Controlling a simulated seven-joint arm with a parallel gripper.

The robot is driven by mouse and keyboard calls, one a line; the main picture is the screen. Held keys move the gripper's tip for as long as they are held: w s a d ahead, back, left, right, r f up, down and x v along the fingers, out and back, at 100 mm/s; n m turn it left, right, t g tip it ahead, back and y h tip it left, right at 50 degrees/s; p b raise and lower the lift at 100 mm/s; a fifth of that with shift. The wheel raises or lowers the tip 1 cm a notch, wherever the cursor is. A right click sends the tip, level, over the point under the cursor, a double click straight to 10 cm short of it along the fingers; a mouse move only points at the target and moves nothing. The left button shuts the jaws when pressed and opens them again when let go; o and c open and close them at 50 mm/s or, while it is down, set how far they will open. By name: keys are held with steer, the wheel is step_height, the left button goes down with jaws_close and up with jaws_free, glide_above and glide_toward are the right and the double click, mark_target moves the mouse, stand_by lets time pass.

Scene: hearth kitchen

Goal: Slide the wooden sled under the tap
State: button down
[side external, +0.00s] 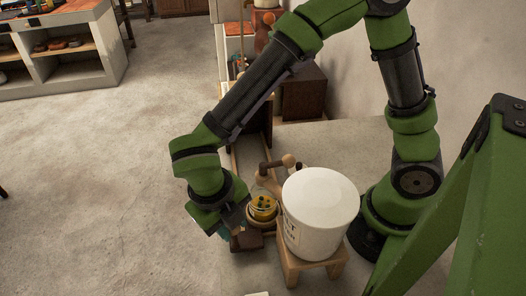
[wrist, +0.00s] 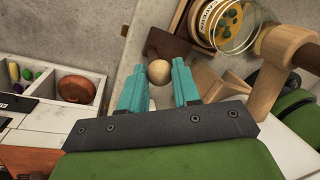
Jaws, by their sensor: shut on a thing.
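The wooden sled (wrist: 172,42) is a dark brown piece with a pale round wooden knob (wrist: 159,72) at its near end. My gripper (wrist: 160,80) has its teal fingers on both sides of this knob, closed on it. In the side view the sled (side external: 246,241) lies low beside my gripper (side external: 225,229), which partly hides it. The wooden tap (side external: 268,168) is behind the jar. I cannot tell whether its outlet is directly above the jar.
A large white tub (side external: 320,203) stands on a wooden stool (side external: 291,267) just right of the jar. A wooden rail (side external: 235,160) runs back from the jar. Open grey floor (side external: 120,190) lies to the left, with a shelf unit (side external: 60,62) farther back.

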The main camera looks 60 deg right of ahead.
steer(key=shift+s+a, duration=0.25)
steer(key=shift+a, duration=0.05)
steer(key=c, duration=1)
jaws_free()
steer(key=shift+c, duration=0.2)
steer(key=shift+o, duration=1.1)
steer(key=shift+w+d, duration=0.1)
steer(key=a+r, duration=0.3)
steer(key=r, duration=1.3)
steer(key=shift+w+r, duration=0.3)
steer(key=shift+r, duration=0.05)
steer(key=shift+a, duration=0.1)
